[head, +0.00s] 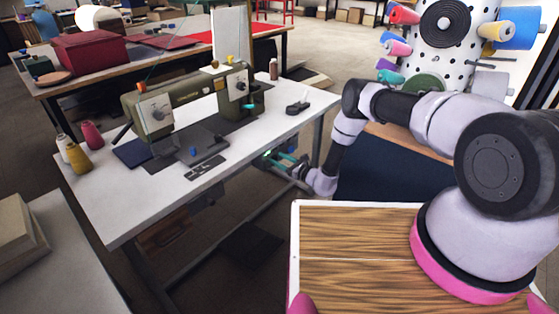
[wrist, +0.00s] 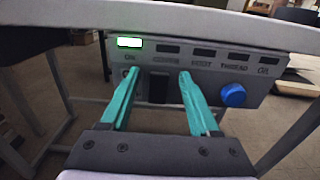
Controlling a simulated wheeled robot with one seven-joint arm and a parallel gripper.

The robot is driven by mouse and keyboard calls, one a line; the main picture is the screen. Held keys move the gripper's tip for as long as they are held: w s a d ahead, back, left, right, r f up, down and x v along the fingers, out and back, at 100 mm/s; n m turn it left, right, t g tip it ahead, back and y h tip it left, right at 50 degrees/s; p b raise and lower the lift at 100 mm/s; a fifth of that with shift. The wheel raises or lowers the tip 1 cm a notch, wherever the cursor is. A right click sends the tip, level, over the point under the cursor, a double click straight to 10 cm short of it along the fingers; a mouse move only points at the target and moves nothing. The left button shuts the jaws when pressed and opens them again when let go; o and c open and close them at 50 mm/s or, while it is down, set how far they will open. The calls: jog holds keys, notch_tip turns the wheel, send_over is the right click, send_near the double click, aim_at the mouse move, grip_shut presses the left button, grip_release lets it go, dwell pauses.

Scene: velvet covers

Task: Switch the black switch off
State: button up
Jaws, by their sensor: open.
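In the wrist view, the black switch (wrist: 158,88) is a dark upright rocker on a grey control panel (wrist: 205,72) under the table edge. A green light (wrist: 129,42) glows above and left of it. My gripper (wrist: 158,73) is open, its teal fingers one on each side of the switch, with visible gaps and nothing held. I cannot tell the exact depth between fingertips and panel. In the head view my gripper (head: 279,160) reaches under the right side of the white sewing table (head: 245,148); the switch is hidden there.
A blue knob (wrist: 233,95) sits right of the right finger. Several unlit indicators run along the panel's top. The tabletop edge (wrist: 210,22) hangs just above the panel. A green sewing machine (head: 190,92) and a dark pedal-like item (head: 298,107) stand on the table.

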grip_shut()
jog(key=shift+s+d+f+t+y, duration=0.1)
jog(key=shift+d+f+t+y, duration=0.05)
jog(key=shift+f+t+y, duration=0.15)
jog(key=shift+s+f+t+y, duration=0.1)
jog(key=shift+t+y, duration=0.4)
jog(key=shift+y, duration=0.2)
grip_release()
